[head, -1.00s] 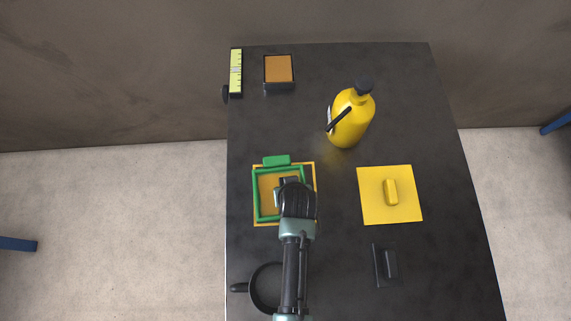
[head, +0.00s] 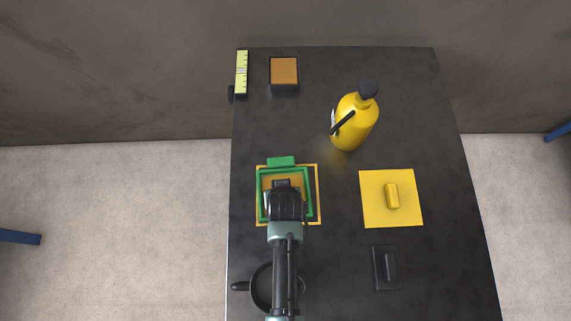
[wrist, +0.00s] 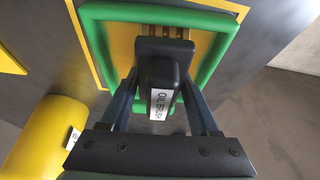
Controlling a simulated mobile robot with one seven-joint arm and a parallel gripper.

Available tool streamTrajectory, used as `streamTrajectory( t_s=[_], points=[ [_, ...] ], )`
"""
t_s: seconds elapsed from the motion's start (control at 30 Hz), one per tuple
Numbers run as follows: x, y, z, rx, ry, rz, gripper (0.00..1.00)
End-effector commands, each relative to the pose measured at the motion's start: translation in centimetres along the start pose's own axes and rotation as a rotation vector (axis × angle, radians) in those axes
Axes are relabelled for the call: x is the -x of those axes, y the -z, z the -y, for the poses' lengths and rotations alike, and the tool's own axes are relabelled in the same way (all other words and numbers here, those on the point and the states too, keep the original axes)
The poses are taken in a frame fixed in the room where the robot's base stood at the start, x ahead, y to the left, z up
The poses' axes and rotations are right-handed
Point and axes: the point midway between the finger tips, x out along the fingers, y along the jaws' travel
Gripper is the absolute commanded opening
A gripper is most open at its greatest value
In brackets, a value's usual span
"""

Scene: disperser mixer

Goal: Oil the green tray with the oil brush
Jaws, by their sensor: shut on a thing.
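The green tray (head: 282,162) lies on the dark table, inside a yellow-orange square outline (head: 318,188). Its raised green rim also shows in the wrist view (wrist: 204,75), around a yellow-orange inside. My gripper (head: 285,185) is over the tray and covers much of it in the head view. In the wrist view my gripper (wrist: 162,85) is shut on the dark handle of the oil brush (wrist: 164,68), which bears a white "OIL BRUSH" label. The brush's yellowish head points down to the tray's inside; I cannot tell whether it touches.
A yellow bottle (head: 354,122) with a dark cap stands behind right of the tray. A yellow square lid (head: 374,212) and a dark handled plate (head: 386,268) lie to the right. A black pan (head: 254,286) is in front, partly under my arm. A small brown-topped box (head: 284,71) is at the back.

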Motion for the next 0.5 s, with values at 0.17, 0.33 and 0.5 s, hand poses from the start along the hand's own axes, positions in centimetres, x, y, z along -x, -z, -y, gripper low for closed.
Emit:
streamTrajectory(
  t_s=[0.17,0.33,0.5],
  points=[
    [-0.1,-0.1,0.8,0.001,0.001,0.002,0.18],
    [-0.2,-0.1,1.4,0.001,0.002,0.002,0.18],
    [-0.1,-0.1,1.9,0.003,0.002,0.003,0.18]
  ],
)
